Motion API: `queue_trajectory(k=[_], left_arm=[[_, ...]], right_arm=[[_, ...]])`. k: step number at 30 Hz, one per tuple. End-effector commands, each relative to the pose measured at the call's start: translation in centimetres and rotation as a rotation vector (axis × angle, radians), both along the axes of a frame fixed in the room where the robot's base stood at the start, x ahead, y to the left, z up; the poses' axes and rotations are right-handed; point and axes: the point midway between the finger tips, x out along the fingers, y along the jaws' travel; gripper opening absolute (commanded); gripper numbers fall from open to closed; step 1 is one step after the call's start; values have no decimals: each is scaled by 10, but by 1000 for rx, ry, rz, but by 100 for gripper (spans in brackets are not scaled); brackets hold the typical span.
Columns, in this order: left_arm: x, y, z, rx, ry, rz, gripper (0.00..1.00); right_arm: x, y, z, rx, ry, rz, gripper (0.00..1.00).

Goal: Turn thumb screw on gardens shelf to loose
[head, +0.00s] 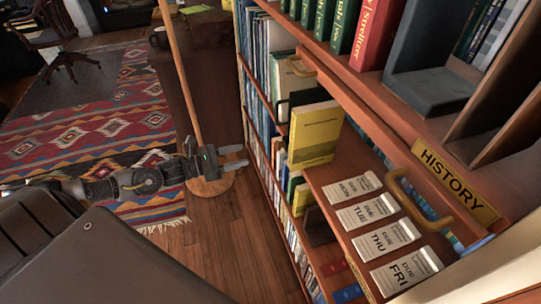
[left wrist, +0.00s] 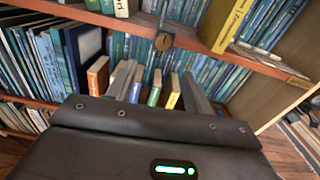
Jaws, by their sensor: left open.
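A small round brass-coloured knob (left wrist: 163,41) on a dark upright strip shows at the shelf edge in the left wrist view; it looks like the thumb screw. I cannot tell which way it is turned. No gardens label is readable. My left gripper (head: 243,157) is open and empty, beside the bookcase in the head view. Its two fingers (left wrist: 158,84) point toward the shelf in the left wrist view, with the knob beyond and above them, apart from it. The knob cannot be made out in the head view. My right gripper is not in view.
A wooden pole (head: 179,80) on a round base stands just behind my left gripper. A yellow book (head: 314,134) and several due-date cards (head: 367,211) sit on the pulled-out shelf near the HISTORY sign (head: 452,181). Small books (left wrist: 154,88) stand beyond my fingers. Wood floor (head: 225,235) is clear.

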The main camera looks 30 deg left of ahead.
Motion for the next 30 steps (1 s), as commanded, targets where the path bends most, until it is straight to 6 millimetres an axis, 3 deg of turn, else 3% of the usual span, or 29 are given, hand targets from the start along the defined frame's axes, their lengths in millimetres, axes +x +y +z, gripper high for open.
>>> queue_trajectory(k=[8,21,30], left_arm=[[2,-7,6,23,-36,-19,51],[58,-56,7,20,-34,-17,51],[78,-74,5,23,-31,-18,51]], right_arm=[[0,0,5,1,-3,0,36],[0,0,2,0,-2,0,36],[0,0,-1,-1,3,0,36]])
